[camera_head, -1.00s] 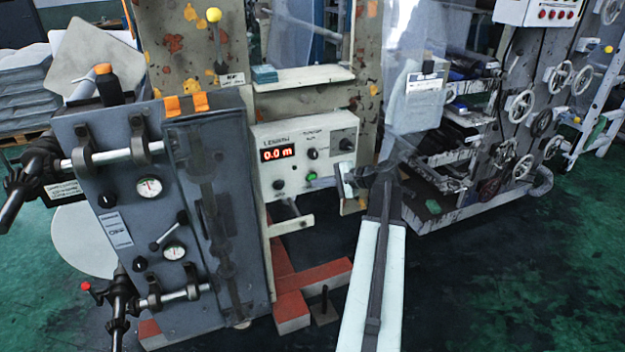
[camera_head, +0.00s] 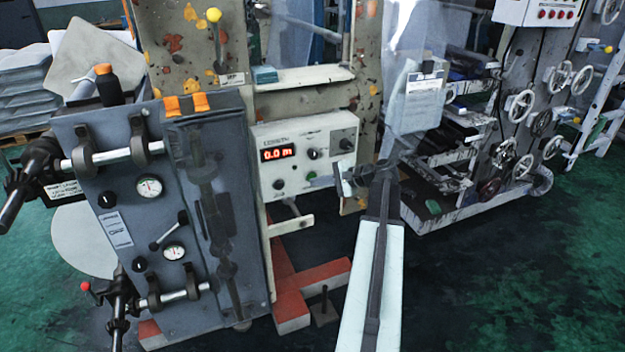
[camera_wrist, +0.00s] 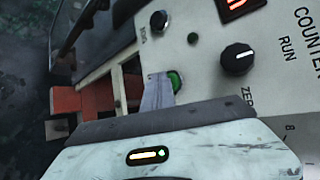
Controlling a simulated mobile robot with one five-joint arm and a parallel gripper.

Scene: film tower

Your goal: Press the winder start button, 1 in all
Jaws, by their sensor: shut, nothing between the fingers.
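The winder control panel (camera_head: 308,150) is a pale box with a red display reading 0.0 m and dark knobs. A small green button (camera_head: 311,177) sits low on its face. In the wrist view the green button (camera_wrist: 176,80) shows close up, partly covered by the tip of my gripper (camera_wrist: 158,90). My gripper (camera_head: 345,182) is shut and empty, just right of the button in the head view. I cannot tell whether the fingertips touch the button.
A grey slanted machine cabinet (camera_head: 150,230) with gauges and clamps stands left of the panel. A pale bracket (camera_head: 292,226) juts out below the panel. Red floor beams (camera_head: 310,290) lie beneath. A rack with handwheels (camera_head: 515,105) stands at right. Dark floor at lower right is clear.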

